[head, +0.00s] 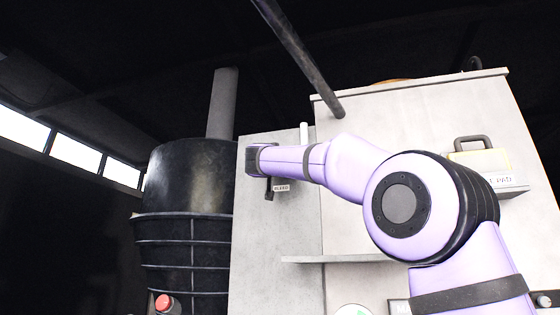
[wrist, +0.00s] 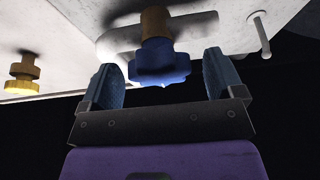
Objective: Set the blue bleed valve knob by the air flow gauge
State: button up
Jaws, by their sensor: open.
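The blue bleed valve knob (wrist: 160,64) shows in the wrist view on a brass stem (wrist: 155,24), fixed to a light grey surface. My gripper (wrist: 167,78) is open, with one finger on each side of the knob and a visible gap to each. The knob is hidden there by my arm. I cannot make out the air flow gauge in either view.
A yellow knob (wrist: 22,75) on a brass stem is at the left of the wrist view; a metal pin (wrist: 260,34) is at the right. In the head view a ledge (head: 340,259) juts out below my forearm, and a black drum (head: 190,210) stands left.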

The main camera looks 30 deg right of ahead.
jog(key=shift+w+d+r, duration=0.1)
jog(key=shift+w+d, duration=0.05)
jog(key=shift+d, duration=0.05)
jog(key=c, duration=0.9)
jog(key=shift+n, duration=0.3)
jog(key=shift+o, duration=0.2)
jog(key=n+t+y, duration=0.1)
jog(key=n, duration=0.2)
jog(key=n+t+y, duration=0.1)
jog(key=n, duration=0.2)
jog(key=shift+y, duration=0.4)
jog(key=shift+n+t+y, duration=0.2)
jog(key=shift+n+y, duration=0.5)
jog(key=shift+n, duration=0.65)
jog(key=shift+n+t+y, duration=0.2)
jog(key=shift+n+y, duration=0.5)
jog(key=shift+n, duration=0.95)
